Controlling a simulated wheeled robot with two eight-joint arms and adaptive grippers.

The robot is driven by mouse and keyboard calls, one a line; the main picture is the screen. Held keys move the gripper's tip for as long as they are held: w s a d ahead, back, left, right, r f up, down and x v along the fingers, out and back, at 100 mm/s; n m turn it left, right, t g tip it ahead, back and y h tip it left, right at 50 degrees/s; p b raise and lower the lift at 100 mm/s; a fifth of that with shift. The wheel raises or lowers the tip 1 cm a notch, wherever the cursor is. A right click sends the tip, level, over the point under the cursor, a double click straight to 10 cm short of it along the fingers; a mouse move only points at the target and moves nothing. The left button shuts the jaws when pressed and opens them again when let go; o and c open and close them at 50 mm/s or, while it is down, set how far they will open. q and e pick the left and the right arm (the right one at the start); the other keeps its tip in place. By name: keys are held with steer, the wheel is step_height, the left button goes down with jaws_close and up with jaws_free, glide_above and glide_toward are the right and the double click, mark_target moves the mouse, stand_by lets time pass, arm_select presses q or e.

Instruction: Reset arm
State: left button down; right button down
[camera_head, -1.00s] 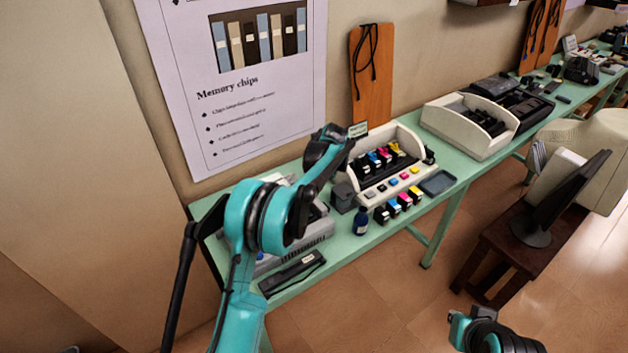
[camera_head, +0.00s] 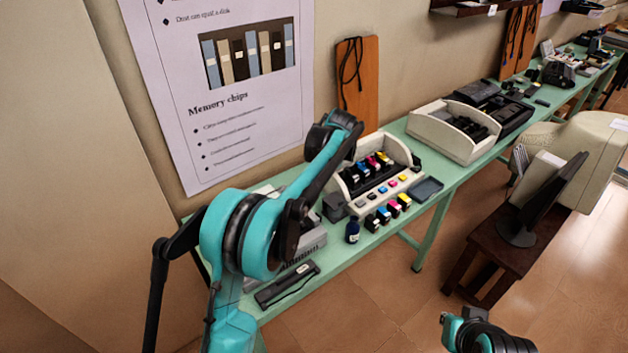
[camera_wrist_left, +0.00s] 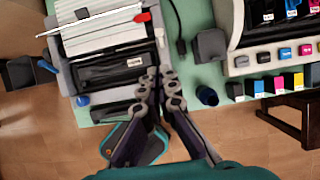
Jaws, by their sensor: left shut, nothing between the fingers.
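My left arm (camera_head: 240,235), teal and black, rises from the lower left in the head view. It bends over the near end of the green table (camera_head: 345,262). Its gripper is not clearly visible there. In the left wrist view my left gripper (camera_wrist_left: 162,74) has its dark fingers together with nothing between them. The fingers appear above the table edge, beside a grey device (camera_wrist_left: 112,36); I cannot tell whether they touch it. Part of my right arm (camera_head: 485,335) shows at the bottom right of the head view, but no right fingers show.
On the table are a small blue bottle (camera_head: 352,231), a black bar-shaped part (camera_head: 287,285), ink cartridges (camera_head: 378,219) before a white display stand (camera_head: 395,150), and a beige tray (camera_head: 450,137). A monitor (camera_head: 545,200) stands on a brown stool (camera_head: 495,258). Floor in front is open.

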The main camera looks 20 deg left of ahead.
arm_select(q)
steer(key=shift+d, duration=0.1)
steer(key=shift+r, duration=0.1)
stand_by(0.3)
steer(key=s+r+n+t+h+b, duration=0.1)
steer(key=s+r+n+b, duration=0.1)
steer(key=s+n, duration=0.55)
steer(key=s+r+n+t+h+b, duration=0.15)
steer(key=s+n, duration=0.25)
steer(key=s, duration=0.6)
steer(key=s+f+n+b, duration=0.1)
steer(key=s+f+n, duration=0.2)
steer(key=s, duration=0.3)
steer(key=s+d+f+n+t+b, duration=0.1)
steer(key=s+f+n+b, duration=0.1)
steer(key=s+f+n, duration=0.2)
steer(key=s+d+f+n+t+h+b, duration=0.1)
steer(key=s+f+n, duration=0.3)
steer(key=s+n, duration=0.3)
steer(key=s, duration=0.2)
steer(key=shift+s+b, duration=0.3)
steer(key=shift+s, duration=0.05)
